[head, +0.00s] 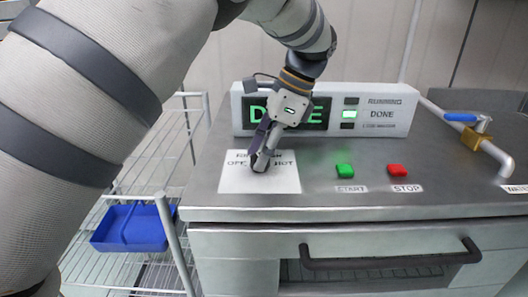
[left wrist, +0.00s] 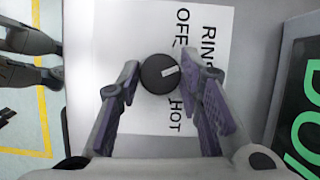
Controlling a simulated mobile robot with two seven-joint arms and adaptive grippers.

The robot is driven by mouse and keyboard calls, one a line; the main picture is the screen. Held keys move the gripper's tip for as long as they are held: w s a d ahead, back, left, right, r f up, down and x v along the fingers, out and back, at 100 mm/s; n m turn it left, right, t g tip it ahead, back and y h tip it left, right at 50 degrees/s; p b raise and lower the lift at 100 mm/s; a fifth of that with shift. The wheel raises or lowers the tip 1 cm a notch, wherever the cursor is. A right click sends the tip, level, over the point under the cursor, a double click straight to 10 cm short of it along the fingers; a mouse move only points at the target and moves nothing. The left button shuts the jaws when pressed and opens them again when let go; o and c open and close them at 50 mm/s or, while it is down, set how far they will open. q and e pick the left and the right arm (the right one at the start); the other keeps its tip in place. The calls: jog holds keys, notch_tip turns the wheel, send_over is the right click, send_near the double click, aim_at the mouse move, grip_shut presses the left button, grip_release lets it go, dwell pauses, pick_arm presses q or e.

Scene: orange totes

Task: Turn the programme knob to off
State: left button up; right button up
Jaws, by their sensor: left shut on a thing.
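The programme knob (left wrist: 153,75) is a round black dial with a white pointer mark. It sits on a white label plate (head: 285,181) on the steel machine top. In the left wrist view, OFF stands above the knob, HOT below, and a word starting RIN to the upper right. The pointer aims right and slightly up, between OFF and HOT, not at OFF. My left gripper (head: 262,163) comes down on the plate and is shut on the knob; its fingers (left wrist: 162,84) flank it. In the head view the gripper hides most of the knob. My right gripper is not in view.
A display box (head: 375,113) reading DONE stands close behind the gripper. A green START button (head: 344,171) and red STOP button (head: 397,170) lie to the right. A blue-handled valve (head: 463,117) is at far right. A wire rack with a blue bin (head: 130,228) stands left.

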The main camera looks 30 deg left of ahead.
pick_arm(q)
jog(key=n+g+h, duration=0.1)
jog(key=n, duration=0.3)
jog(key=shift+f+b, duration=0.15)
jog(key=shift+b, duration=0.2)
jog(key=shift+w+a+n+g+h, duration=0.1)
jog(key=shift+n+g+h, duration=0.2)
jog(key=shift+n, duration=0.75)
jog(key=shift+a+n+g+h, duration=0.1)
jog(key=shift+n+h, duration=0.3)
jog(key=shift+n, duration=0.65)
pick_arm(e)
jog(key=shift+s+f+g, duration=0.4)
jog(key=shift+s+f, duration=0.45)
pick_arm(q)
jog(key=o, duration=1.1)
